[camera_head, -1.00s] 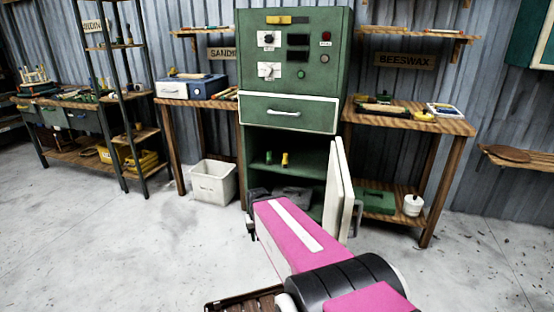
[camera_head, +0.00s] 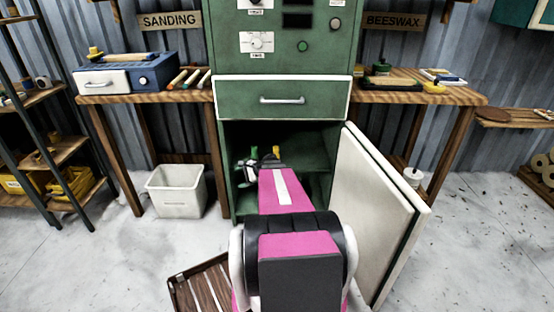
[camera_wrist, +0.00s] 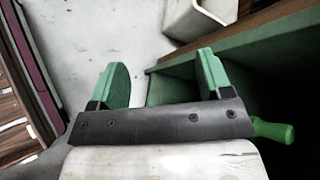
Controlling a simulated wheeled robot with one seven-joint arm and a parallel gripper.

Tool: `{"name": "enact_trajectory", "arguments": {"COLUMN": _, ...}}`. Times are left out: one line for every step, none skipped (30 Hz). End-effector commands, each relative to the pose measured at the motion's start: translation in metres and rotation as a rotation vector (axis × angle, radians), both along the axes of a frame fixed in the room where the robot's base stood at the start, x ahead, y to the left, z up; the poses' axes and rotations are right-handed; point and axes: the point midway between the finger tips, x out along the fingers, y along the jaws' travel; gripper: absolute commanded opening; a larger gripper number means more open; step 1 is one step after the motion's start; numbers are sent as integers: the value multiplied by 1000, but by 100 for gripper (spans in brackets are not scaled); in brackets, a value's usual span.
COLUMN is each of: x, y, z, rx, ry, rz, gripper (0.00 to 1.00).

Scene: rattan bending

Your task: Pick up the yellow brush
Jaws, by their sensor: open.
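A small yellow upright thing, which looks like the yellow brush (camera_head: 276,151), stands inside the open green cabinet, partly hidden by my arm. A similar green one (camera_head: 254,152) is just to its left; a green handle (camera_wrist: 272,130) shows at the right in the wrist view. My gripper (camera_wrist: 160,75) is open and empty, its two green-padded fingers well apart. In the head view my gripper (camera_head: 250,168) is at the cabinet opening, close to the green thing. The yellow brush is not seen in the wrist view.
The cabinet door (camera_head: 372,205) stands open on the right of my arm. The cabinet's side walls and the drawer (camera_head: 283,106) above bound the opening. A white bin (camera_head: 176,190) stands on the floor at the left. A slatted brown thing (camera_head: 203,287) lies at lower left.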

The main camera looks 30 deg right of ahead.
Motion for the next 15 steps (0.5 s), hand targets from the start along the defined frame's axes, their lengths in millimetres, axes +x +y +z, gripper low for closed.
{"name": "enact_trajectory", "arguments": {"x": 10, "y": -31, "z": -5, "rx": 84, "ry": 0, "rz": -98, "gripper": 72}}
{"name": "enact_trajectory", "arguments": {"x": 13, "y": -47, "z": -6, "rx": 136, "ry": 0, "rz": -152, "gripper": 72}}
{"name": "enact_trajectory", "arguments": {"x": 17, "y": -68, "z": -7, "rx": 207, "ry": -2, "rz": -225, "gripper": 72}}
{"name": "enact_trajectory", "arguments": {"x": 19, "y": -84, "z": -7, "rx": 260, "ry": -6, "rz": -278, "gripper": 72}}
{"name": "enact_trajectory", "arguments": {"x": 21, "y": -101, "z": -8, "rx": 314, "ry": -9, "rz": -330, "gripper": 72}}
{"name": "enact_trajectory", "arguments": {"x": 22, "y": -124, "z": -9, "rx": 385, "ry": -15, "rz": -398, "gripper": 72}}
{"name": "enact_trajectory", "arguments": {"x": 22, "y": -141, "z": -9, "rx": 438, "ry": -20, "rz": -446, "gripper": 72}}
{"name": "enact_trajectory", "arguments": {"x": 22, "y": -158, "z": -10, "rx": 491, "ry": -25, "rz": -492, "gripper": 72}}
{"name": "enact_trajectory", "arguments": {"x": 21, "y": -179, "z": -11, "rx": 557, "ry": -34, "rz": -550, "gripper": 72}}
{"name": "enact_trajectory", "arguments": {"x": 19, "y": -194, "z": -12, "rx": 603, "ry": -40, "rz": -588, "gripper": 72}}
{"name": "enact_trajectory", "arguments": {"x": 17, "y": -209, "z": -12, "rx": 646, "ry": -48, "rz": -624, "gripper": 72}}
{"name": "enact_trajectory", "arguments": {"x": 15, "y": -226, "z": -13, "rx": 703, "ry": -57, "rz": -667, "gripper": 72}}
{"name": "enact_trajectory", "arguments": {"x": 13, "y": -239, "z": -13, "rx": 738, "ry": -65, "rz": -694, "gripper": 72}}
{"name": "enact_trajectory", "arguments": {"x": 11, "y": -249, "z": -14, "rx": 773, "ry": -71, "rz": -719, "gripper": 72}}
{"name": "enact_trajectory", "arguments": {"x": 7, "y": -261, "z": -14, "rx": 811, "ry": -79, "rz": -746, "gripper": 72}}
